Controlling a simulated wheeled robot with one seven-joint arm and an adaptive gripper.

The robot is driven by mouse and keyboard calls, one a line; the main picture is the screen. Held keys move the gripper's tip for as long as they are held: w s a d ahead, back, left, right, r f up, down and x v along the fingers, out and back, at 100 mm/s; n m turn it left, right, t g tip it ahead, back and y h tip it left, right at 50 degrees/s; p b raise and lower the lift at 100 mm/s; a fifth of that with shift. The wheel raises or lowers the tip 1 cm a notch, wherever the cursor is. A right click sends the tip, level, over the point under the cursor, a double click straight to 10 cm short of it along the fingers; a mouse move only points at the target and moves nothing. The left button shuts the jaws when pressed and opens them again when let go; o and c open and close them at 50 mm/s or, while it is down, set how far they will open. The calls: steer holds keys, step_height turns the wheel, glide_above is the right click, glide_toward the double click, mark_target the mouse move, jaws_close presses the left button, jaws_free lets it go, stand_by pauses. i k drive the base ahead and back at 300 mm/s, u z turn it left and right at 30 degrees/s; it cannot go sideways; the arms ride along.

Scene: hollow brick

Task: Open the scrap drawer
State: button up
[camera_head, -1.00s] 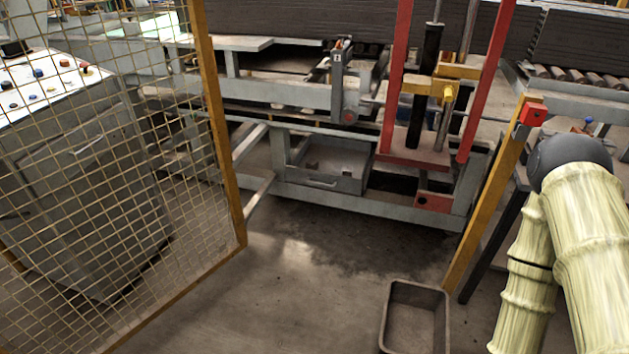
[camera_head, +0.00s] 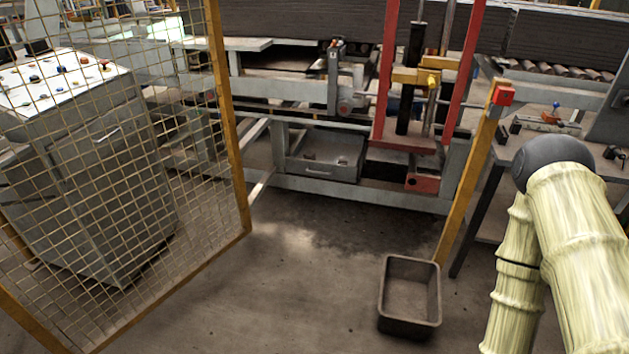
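The scrap drawer (camera_head: 321,171) is a grey metal drawer low in the machine frame, left of the red uprights. It has a handle on its front face, and its inside shows from above with some small bits in it. I cannot tell how far it stands out from the frame. My arm shows at the right edge as pale ribbed links with a dark joint. My gripper is outside the view.
A yellow-framed mesh fence (camera_head: 227,120) stands at left before a grey control cabinet (camera_head: 105,190). A yellow post (camera_head: 468,180) stands at right, with an empty dark bin (camera_head: 410,322) on the floor beside its foot. Bare floor (camera_head: 300,270) lies between fence and bin.

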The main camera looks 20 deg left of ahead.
mark_target(328, 147)
steer(key=u, duration=0.6)
steer(key=i, duration=0.6)
steer(key=u, duration=0.85)
steer(key=i, duration=1.05)
steer(key=z, duration=0.6)
steer(key=i, duration=1.1)
steer(key=z, duration=0.85)
